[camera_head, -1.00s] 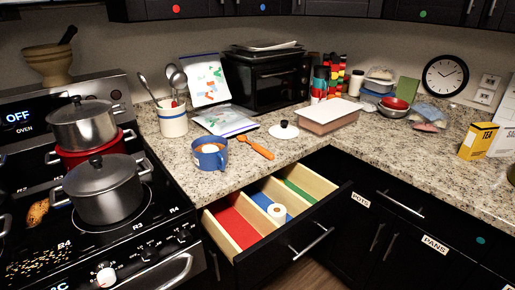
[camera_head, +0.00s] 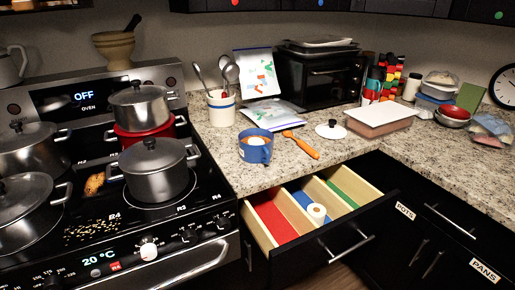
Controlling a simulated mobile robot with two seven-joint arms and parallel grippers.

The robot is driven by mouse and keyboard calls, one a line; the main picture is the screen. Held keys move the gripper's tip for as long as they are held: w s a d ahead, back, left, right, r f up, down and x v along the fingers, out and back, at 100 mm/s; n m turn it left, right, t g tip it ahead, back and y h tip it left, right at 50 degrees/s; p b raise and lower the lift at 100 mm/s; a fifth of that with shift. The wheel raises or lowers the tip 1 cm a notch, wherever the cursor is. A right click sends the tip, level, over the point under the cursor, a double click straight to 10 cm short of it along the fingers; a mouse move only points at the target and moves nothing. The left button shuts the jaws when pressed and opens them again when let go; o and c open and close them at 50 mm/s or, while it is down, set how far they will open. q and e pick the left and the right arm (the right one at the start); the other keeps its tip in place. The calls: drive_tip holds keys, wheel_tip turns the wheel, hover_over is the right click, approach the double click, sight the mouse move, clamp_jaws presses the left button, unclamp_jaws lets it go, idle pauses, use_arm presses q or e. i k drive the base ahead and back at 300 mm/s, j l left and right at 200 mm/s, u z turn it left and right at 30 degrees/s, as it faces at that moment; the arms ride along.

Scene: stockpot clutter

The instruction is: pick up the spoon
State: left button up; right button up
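An orange spoon (camera_head: 302,145) lies on the speckled granite counter, just right of a blue mug (camera_head: 255,147) with brownish contents. Its handle points toward the counter's front edge. A crock (camera_head: 221,108) farther back on the counter holds several metal utensils, with ladle-like or spoon-like heads sticking up. Neither of my grippers shows in the head view.
An open drawer (camera_head: 374,212) with red, blue and green compartments juts out below the counter; a white roll (camera_head: 317,213) stands in it. The stove (camera_head: 96,212) at left carries several pots. A white lid (camera_head: 330,130) and a lidded container (camera_head: 380,121) stand right of the spoon.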

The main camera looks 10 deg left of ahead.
sight(311, 151)
drive_tip(key=u, duration=0.45)
drive_tip(key=l+u, duration=0.15)
drive_tip(key=u, duration=0.3)
drive_tip(key=l+u, duration=0.15)
drive_tip(key=u, duration=0.35)
drive_tip(key=l, duration=0.85)
drive_tip(key=i+l, duration=0.15)
drive_tip(key=l, duration=0.75)
